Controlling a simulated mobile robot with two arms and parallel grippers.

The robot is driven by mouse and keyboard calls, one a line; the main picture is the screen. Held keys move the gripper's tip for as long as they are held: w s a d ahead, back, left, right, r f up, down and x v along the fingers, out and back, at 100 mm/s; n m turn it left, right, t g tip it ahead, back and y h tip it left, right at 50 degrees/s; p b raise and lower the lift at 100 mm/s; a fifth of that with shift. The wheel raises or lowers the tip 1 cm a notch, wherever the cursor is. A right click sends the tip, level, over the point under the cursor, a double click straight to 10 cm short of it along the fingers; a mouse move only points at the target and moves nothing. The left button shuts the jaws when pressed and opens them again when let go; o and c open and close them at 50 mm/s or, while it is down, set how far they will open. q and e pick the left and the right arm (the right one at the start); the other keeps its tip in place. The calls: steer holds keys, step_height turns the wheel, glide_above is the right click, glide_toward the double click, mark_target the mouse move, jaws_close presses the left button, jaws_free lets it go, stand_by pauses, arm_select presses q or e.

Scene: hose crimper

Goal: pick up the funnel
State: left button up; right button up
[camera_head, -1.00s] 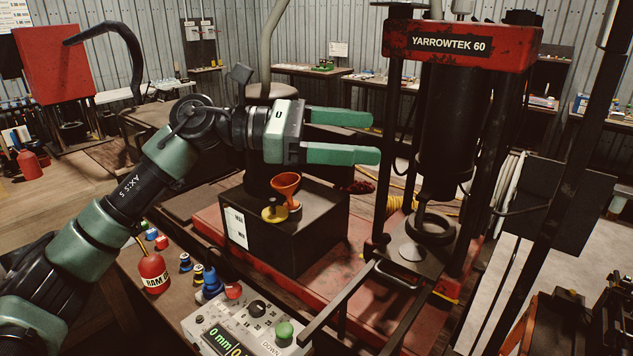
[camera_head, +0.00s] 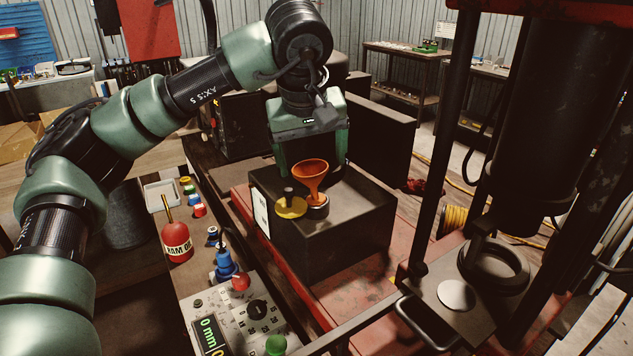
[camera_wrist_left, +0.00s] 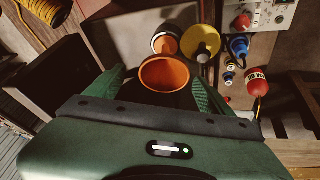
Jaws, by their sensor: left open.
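The orange funnel (camera_head: 311,177) stands upright on the dark box (camera_head: 345,222), its spout down at a small round holder with an orange top (camera_head: 316,205). My left gripper (camera_head: 310,155) points down just behind the funnel, its fingers to either side and partly hidden by the funnel in the head view. In the left wrist view the funnel's round mouth (camera_wrist_left: 164,74) lies between the two green fingers, which are apart. I cannot tell whether either finger touches it. My right gripper is not in view.
A yellow disc with a knob (camera_head: 290,207) sits beside the funnel on the box. The press (camera_head: 490,265) stands at right. The control panel (camera_head: 235,315), blue plug and red oil bottle (camera_head: 177,240) are at front left.

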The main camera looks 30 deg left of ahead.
mark_target(313, 185)
arm_select(q)
steer(key=x, duration=0.1)
steer(key=p+x, duration=0.1)
steer(key=x, duration=0.1)
steer(key=p+x, duration=0.1)
steer(key=x, duration=0.1)
steer(key=shift+s+a+f, duration=0.15)
steer(key=shift+s+f, duration=0.05)
steer(key=shift+f, duration=0.1)
steer(key=shift+w+f, duration=0.15)
steer(key=shift+f, duration=0.2)
steer(key=c, duration=1.6)
steer(key=shift+r, duration=0.1)
